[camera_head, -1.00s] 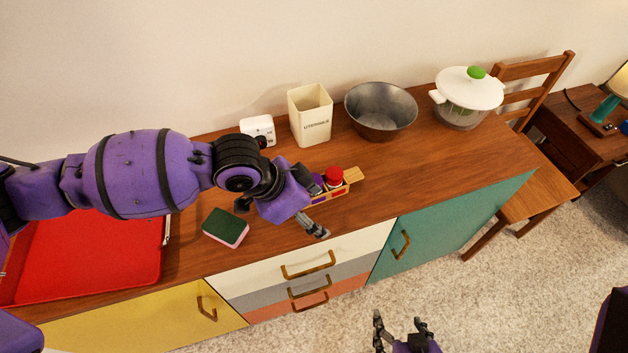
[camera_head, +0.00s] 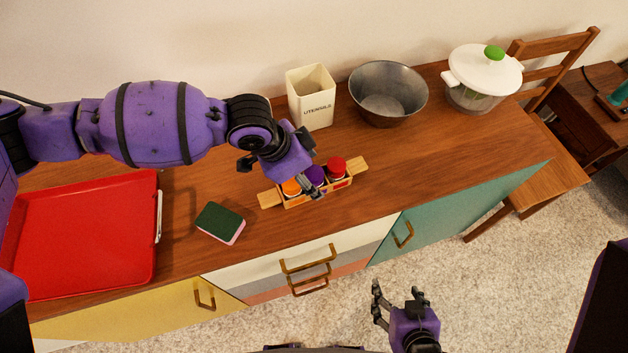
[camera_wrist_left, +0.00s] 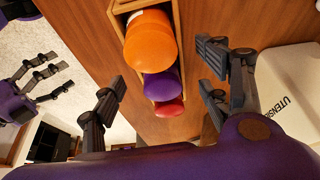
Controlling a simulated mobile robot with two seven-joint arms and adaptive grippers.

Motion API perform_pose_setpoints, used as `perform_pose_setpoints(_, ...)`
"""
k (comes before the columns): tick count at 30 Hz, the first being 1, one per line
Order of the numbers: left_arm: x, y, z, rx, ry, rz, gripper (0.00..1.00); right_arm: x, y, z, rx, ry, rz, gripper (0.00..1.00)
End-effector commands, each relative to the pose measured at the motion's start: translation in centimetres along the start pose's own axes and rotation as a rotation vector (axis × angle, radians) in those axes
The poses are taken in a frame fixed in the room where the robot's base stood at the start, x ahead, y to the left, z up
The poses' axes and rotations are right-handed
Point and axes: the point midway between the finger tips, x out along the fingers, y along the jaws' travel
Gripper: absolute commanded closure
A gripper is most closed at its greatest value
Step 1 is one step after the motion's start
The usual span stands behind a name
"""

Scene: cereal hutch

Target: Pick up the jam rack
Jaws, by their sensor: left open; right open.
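The jam rack (camera_head: 348,182) is a small wooden tray with a flat tab at each end, standing on the wooden counter. It holds jars with an orange (camera_head: 291,187), a purple (camera_head: 315,174) and a red (camera_head: 336,165) lid in a row. My left gripper (camera_head: 312,172) is over the rack, partly hiding its middle. In the left wrist view the open fingers (camera_wrist_left: 165,90) lie on either side of the row of jars, apart from them. My right gripper (camera_head: 397,306) is open and empty, low in front of the drawers.
A cream utensil holder (camera_head: 311,98), a metal bowl (camera_head: 388,95) and a white salad spinner (camera_head: 481,80) stand along the back. A green and pink sponge (camera_head: 220,223) and a red tray (camera_head: 84,236) lie to the left. The counter right of the rack is clear.

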Motion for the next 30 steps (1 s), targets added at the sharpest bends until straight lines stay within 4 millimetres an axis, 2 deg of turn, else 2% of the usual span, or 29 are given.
perform_pose_setpoints(3,1.7,0.1,-0.1,0.0,0.001,0.001,0.31,0.1,0.1,0.2,-0.005,-0.003,0.0,0.32)
perform_pose_setpoints(6,2.3,0.0,-0.1,0.0,0.001,-0.002,0.31,0.1,0.2,0.0,-0.01,0.0,-0.001,0.32)
perform_pose_setpoints(13,2.4,0.0,-0.1,0.001,0.002,-0.002,0.31,0.3,0.3,-0.9,-0.018,0.016,-0.003,0.32)
perform_pose_setpoints(24,2.4,0.0,-0.1,0.0,0.002,-0.002,0.8,0.3,0.1,-1.1,-0.009,0.021,-0.002,0.32)
perform_pose_setpoints(25,2.4,0.0,-0.1,0.0,0.002,-0.002,0.83,0.3,0.1,-1.1,-0.007,0.021,-0.002,0.32)
perform_pose_setpoints(30,2.3,0.0,-0.2,0.001,0.004,-0.003,0.83,0.3,-0.1,-0.9,0.0,0.016,-0.001,0.32)
